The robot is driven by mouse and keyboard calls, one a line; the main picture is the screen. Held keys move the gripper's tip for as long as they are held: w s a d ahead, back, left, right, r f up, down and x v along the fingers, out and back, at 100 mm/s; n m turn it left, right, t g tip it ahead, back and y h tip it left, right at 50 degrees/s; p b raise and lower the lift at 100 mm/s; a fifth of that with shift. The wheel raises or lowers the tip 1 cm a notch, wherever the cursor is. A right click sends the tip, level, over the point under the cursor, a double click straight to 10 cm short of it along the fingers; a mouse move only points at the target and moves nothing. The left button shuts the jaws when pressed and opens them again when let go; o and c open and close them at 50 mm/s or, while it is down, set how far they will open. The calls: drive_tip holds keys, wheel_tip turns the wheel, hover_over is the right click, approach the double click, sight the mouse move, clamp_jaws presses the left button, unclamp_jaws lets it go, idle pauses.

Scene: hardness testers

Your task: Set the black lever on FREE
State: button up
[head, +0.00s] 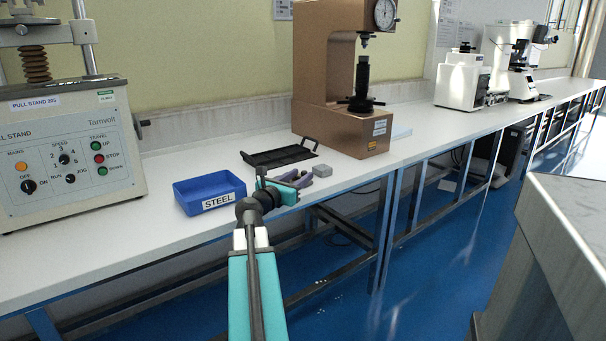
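I see no FREE mark that I can read, so I cannot tell for sure which part is the black lever. A small dark handle (143,123) sticks out from the right side of the pull stand (70,150) at the left. The brown hardness tester (322,75) carries a black spoked wheel (361,104) under its dial. My gripper (304,180) reaches over the bench's front edge, right of the blue STEEL tray.
The blue STEEL tray (209,181) and a black handled tray (264,161) are on the white bench (105,238). A small grey block (322,170) is beside my gripper. White instruments (462,82) stand farther right. A grey cabinet (560,230) is at right; blue floor (430,270) lies between.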

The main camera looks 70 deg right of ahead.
drive_tip(key=a, duration=0.5)
drive_tip(key=shift+w+a+p, duration=0.15)
drive_tip(key=shift+w+p, duration=0.25)
drive_tip(key=shift+w+a+f+b, duration=0.15)
drive_tip(key=shift+a+b, duration=0.1)
drive_tip(key=shift+b, duration=0.4)
drive_tip(key=shift+w+a+b, duration=0.1)
drive_tip(key=shift+a+b, duration=0.8)
drive_tip(key=shift+a, duration=0.05)
drive_tip(key=shift+a+b, duration=0.1)
drive_tip(key=shift+b, duration=0.45)
drive_tip(key=a+b, duration=0.1)
drive_tip(key=b, duration=0.2)
drive_tip(key=a+b, duration=0.1)
drive_tip(key=b, duration=0.2)
drive_tip(key=shift+w, duration=0.25)
drive_tip(key=shift+a+b, duration=0.2)
drive_tip(key=shift+b, duration=0.25)
drive_tip(key=shift+s, duration=0.1)
